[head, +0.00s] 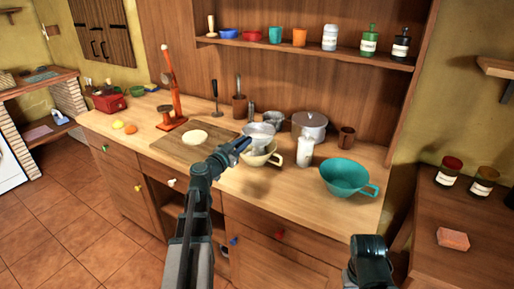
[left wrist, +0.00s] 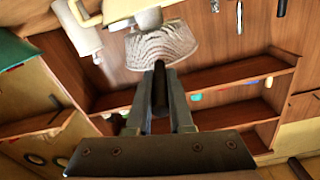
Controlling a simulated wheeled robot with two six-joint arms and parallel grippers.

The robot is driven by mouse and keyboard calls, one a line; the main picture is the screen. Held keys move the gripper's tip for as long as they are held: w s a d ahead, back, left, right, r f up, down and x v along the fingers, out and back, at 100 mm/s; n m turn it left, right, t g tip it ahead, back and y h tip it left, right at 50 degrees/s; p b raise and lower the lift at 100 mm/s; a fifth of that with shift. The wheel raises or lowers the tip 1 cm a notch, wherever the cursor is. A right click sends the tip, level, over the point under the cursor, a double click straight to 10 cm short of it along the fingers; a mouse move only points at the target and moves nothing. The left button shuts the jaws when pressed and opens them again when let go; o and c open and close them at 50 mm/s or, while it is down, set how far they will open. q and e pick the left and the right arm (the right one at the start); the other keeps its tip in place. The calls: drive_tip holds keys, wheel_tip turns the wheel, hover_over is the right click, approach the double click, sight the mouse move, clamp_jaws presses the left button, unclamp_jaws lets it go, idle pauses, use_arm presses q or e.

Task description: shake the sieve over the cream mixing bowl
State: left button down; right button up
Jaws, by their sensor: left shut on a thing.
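My left gripper (head: 240,146) is shut on the dark handle of the sieve (head: 261,129). In the left wrist view, the gripper (left wrist: 160,88) has the handle between its fingers, and the pale ridged sieve (left wrist: 163,46) lies beyond them. In the head view the sieve is over the back part of the cream mixing bowl (head: 262,160); the gap between them is hard to judge. The bowl stands on the wooden counter with its handle to the right, partly hidden by the gripper. Whether anything is in the sieve or bowl is unclear.
A white jar (head: 305,152) stands just right of the bowl, and a teal bowl (head: 346,177) farther right. A lidded pot (head: 309,126) is behind. A board with pale dough (head: 195,137) and a red-orange stand (head: 175,95) are left. The counter's front strip is clear.

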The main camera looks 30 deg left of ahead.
idle(6.8)
